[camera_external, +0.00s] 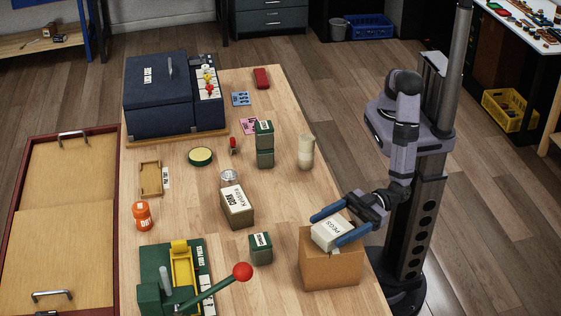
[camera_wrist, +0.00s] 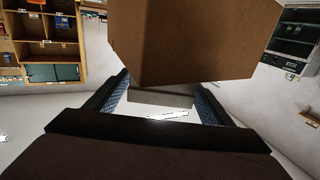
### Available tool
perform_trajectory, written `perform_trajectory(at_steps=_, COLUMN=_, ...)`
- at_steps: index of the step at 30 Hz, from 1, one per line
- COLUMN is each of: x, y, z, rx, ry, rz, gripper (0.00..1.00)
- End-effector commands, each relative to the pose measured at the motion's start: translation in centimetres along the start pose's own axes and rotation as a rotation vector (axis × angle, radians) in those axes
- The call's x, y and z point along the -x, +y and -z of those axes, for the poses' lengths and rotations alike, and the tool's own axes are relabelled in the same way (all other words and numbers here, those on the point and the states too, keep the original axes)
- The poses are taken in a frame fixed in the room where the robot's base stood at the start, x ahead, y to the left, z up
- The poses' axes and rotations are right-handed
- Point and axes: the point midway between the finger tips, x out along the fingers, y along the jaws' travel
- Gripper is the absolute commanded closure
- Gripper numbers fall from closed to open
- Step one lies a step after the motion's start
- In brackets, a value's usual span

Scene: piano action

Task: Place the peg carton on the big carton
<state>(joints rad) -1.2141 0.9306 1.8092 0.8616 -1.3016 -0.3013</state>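The peg carton (camera_external: 331,232) is a small white box with dark lettering, lying flat over the top of the big carton (camera_external: 331,270), a plain brown box at the table's front right. I cannot tell whether it touches that top or is slightly above it. My gripper (camera_external: 340,225) comes from the right, with one blue finger along each long side of the peg carton, and appears shut on it. In the wrist view, the peg carton (camera_wrist: 160,99) shows as a pale strip between both fingers. The big carton (camera_wrist: 190,40) fills the upper middle there and hides part of it.
A small green carton (camera_external: 260,248), a dark cork carton (camera_external: 237,207) and a green lever press (camera_external: 180,285) stand left of the big carton. Stacked green cartons (camera_external: 265,145) and a cream cylinder (camera_external: 306,152) stand behind. The table's right edge is close to the big carton.

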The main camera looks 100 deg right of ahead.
Motion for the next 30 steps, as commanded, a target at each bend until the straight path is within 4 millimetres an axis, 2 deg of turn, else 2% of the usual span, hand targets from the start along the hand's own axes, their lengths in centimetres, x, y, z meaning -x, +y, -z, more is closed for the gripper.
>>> perform_trajectory(at_steps=12, x=0.0, y=0.0, z=0.5, rx=0.000, ry=0.000, rz=0.000, gripper=0.25)
perform_trajectory(at_steps=14, x=0.5, y=-0.1, z=0.2, rx=0.000, ry=-0.001, rz=0.002, gripper=0.25)
perform_trajectory(at_steps=20, x=3.4, y=-0.1, z=0.1, rx=0.001, ry=-0.001, rz=0.005, gripper=0.25)
perform_trajectory(at_steps=30, x=9.3, y=-0.1, z=0.1, rx=0.000, ry=0.000, rz=0.004, gripper=0.25)
